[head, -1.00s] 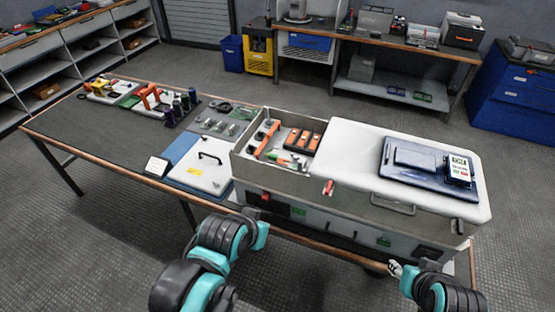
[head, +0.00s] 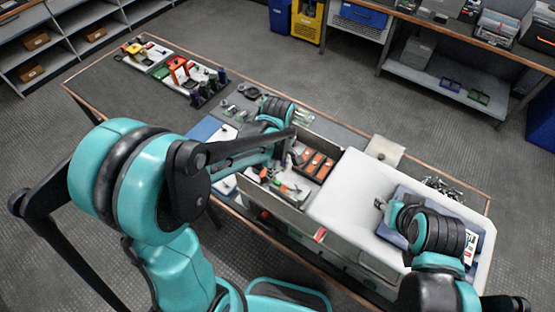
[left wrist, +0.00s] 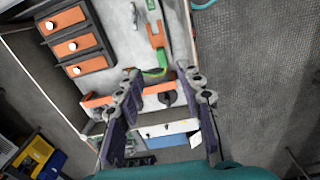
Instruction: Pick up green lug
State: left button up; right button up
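The green lug (left wrist: 154,72) lies inside the open bay of the grey cabinet, at the end of an orange strip. In the head view the green lug (head: 285,188) is small and partly hard to make out. My left gripper (left wrist: 167,85) is open, its two fingers pointing into the bay and spread on either side of the area just below the lug. Nothing is between the fingertips that I can see as held. In the head view my left gripper (head: 291,160) hangs over the bay's left part. My right gripper (head: 381,203) is above the white lid; its fingers are too small to read.
A dark block with several orange-faced units (left wrist: 74,44) stands in the bay near the lug. Orange bars with black knobs lie by the bay wall. The white lid (head: 340,205) covers the cabinet's right part, with a blue tray on it. Tool trays stand at the table's far left.

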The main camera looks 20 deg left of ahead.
aim_at(278, 182)
pick_arm(q)
jog(key=shift+w+f, duration=0.1)
jog(key=shift+w, duration=0.1)
jog(key=shift+a+f+n, duration=0.1)
jog(key=shift+f+n, duration=0.2)
jog(key=shift+f, duration=0.05)
jog(key=f, duration=0.2)
jog(key=f+b, duration=0.1)
jog(key=f, duration=0.4)
jog(key=shift+s, duration=0.25)
grip_shut()
